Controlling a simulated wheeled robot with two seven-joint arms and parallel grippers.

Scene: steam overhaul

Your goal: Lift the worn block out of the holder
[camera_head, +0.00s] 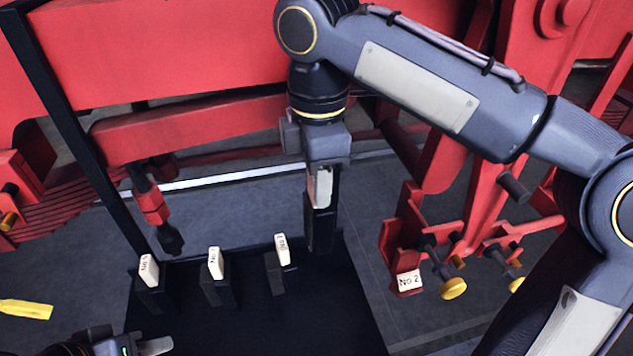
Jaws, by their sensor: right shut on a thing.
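My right gripper (321,190) points down at the middle of the head view and is shut on a dark upright block (320,230). The block is at the back right edge of the black table; I cannot tell whether it touches the table. No wear shows on it. A red holder (390,238) with a "No 2" label and a yellow-ended knob stands to the right, apart from the gripper. Whether a block sits inside it is unclear. My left gripper (135,345) is cut off at the bottom left, near the table's left edge; its opening is unclear.
Three dark blocks with white label tops (149,270) (215,263) (283,250) stand along the black table (310,320). Red machinery (190,60) fills the back. A yellow piece (25,309) lies at the far left. The table's front is clear.

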